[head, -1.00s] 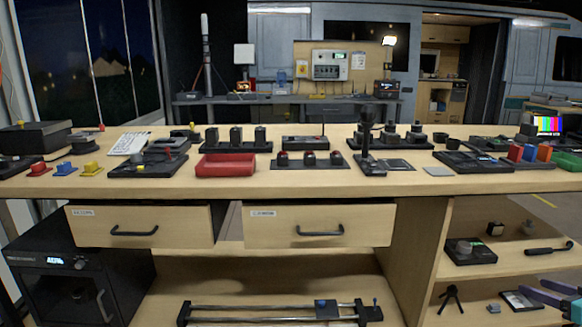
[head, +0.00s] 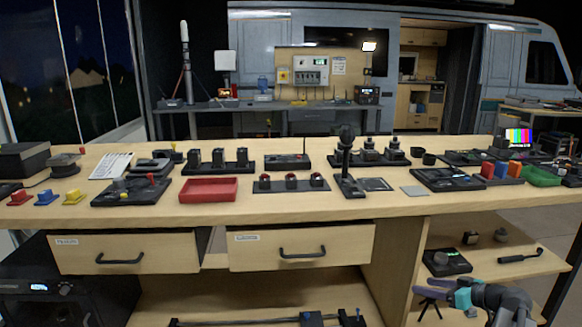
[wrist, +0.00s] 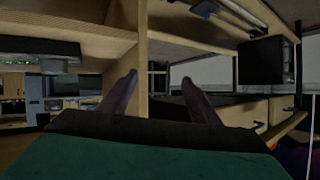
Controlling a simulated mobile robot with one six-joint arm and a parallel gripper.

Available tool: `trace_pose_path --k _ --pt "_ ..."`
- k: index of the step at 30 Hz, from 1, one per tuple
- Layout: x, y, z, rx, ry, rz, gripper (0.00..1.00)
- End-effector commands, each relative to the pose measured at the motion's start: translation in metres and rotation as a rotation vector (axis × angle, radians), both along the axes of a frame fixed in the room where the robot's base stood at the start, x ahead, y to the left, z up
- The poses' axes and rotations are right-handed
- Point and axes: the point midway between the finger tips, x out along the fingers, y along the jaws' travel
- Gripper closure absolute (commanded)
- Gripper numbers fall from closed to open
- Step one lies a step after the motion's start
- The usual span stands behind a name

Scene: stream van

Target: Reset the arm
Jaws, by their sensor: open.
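My gripper (head: 436,291) shows at the lower right of the head view, in front of the bench's right-hand open shelves. Its purple fingers point left. In the wrist view the two fingers of my gripper (wrist: 162,92) stand well apart with nothing between them, so it is open and empty. The wrist view looks tilted, with wooden shelf panels (wrist: 142,60) beyond the fingers. Part of my arm is cut off by the frame edge in the head view.
The wooden bench (head: 330,215) carries a red tray (head: 208,190), a joystick (head: 346,160) and several control boxes. Two drawers (head: 300,250) below look shut. A small tripod (head: 430,308) and a black device (head: 446,262) sit on the right shelves, close to my gripper.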

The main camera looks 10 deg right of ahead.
Motion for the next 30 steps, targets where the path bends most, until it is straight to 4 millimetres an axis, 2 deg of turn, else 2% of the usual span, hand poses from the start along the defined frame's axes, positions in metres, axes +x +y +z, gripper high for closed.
trace_pose_path --k 1,7,15,23,30 --pt "0.007 0.02 0.0 0.009 0.017 0.029 0.43" --pt "0.023 0.092 -0.026 0.03 0.091 0.133 0.43" --pt "0.023 0.191 -0.066 0.05 0.227 0.269 0.43" --pt "-0.004 0.284 -0.105 0.059 0.404 0.385 0.43" --pt "-0.052 0.359 -0.139 0.045 0.597 0.47 0.43"
